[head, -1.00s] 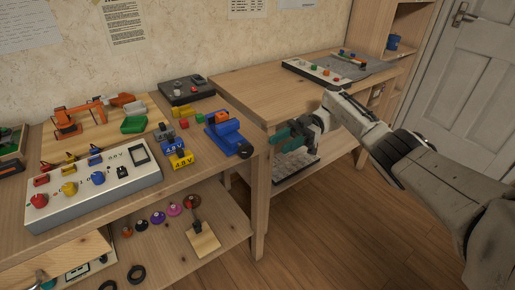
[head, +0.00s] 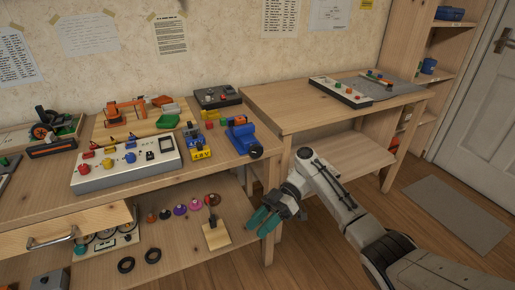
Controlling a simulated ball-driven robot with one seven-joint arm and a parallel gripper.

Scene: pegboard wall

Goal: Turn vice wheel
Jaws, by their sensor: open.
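The blue vice (head: 239,134) stands at the right front corner of the left workbench. Its dark round wheel (head: 256,152) faces the front right, at the bench's edge. My gripper (head: 262,221) has teal fingers and is open and empty. In the picture it is below the vice and its wheel, in front of the bench's right leg, and apart from both. No part of the vice wheel is covered by my arm.
A white control box (head: 125,164) with coloured knobs and yellow battery blocks (head: 201,153) sit left of the vice. The second bench (head: 290,104) stands behind right. A lower shelf (head: 180,240) holds coloured discs. Open floor lies at the right.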

